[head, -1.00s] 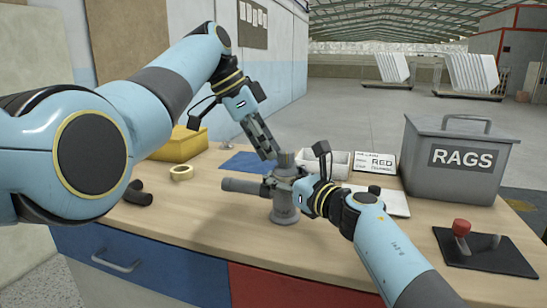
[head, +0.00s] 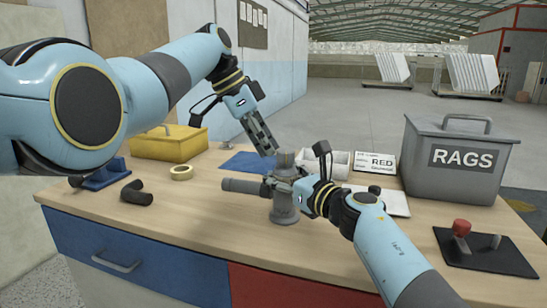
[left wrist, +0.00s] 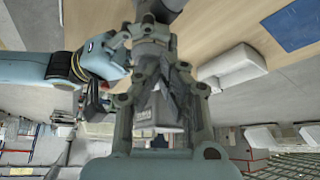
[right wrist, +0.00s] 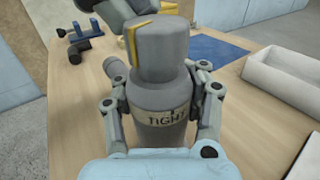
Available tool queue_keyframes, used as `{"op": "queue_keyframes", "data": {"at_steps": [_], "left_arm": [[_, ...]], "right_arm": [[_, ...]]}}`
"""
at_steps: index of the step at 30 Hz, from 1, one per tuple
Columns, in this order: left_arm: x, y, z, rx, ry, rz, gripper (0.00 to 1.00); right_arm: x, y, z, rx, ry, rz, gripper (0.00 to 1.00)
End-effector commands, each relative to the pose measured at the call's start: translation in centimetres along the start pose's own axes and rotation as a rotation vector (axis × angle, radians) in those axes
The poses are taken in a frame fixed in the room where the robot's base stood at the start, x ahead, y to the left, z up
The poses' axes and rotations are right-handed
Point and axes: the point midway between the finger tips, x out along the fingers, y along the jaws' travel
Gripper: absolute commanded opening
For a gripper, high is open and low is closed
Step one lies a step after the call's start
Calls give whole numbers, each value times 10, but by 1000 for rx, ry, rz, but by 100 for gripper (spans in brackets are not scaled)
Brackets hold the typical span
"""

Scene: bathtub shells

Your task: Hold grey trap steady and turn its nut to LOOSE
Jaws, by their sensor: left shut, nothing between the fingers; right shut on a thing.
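The grey trap (head: 285,205) stands upright on the bench, its side pipe (head: 240,186) pointing left. Its nut (right wrist: 155,50) is on top, with a yellow stripe (right wrist: 132,45) on its left side in the right wrist view. The word TIGHT (right wrist: 167,118) shows on the body below, to the right of the stripe. No LOOSE mark is in sight. My right gripper (right wrist: 158,100) is shut around the trap's body, below the nut. My left gripper (head: 274,151) is shut and empty, its tips angled down close to the nut; I cannot tell if they touch.
A grey RAGS box (head: 455,165) stands at the right, behind a black plate with a red knob (head: 461,228). A white tray (head: 340,162) is behind the trap. The bench front is clear.

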Motion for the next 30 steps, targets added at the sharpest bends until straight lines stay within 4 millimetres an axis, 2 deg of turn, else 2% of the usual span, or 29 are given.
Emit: {"op": "queue_keyframes", "data": {"at_steps": [19, 30], "left_arm": [[-8, -3, 4, 1, 1, -2, 0], [-47, -3, -18, 2, 2, -3, 0]], "right_arm": [[0, 0, 0, 0, -1, 0, 0], [0, 0, 0, 0, -1, 0, 0]]}}
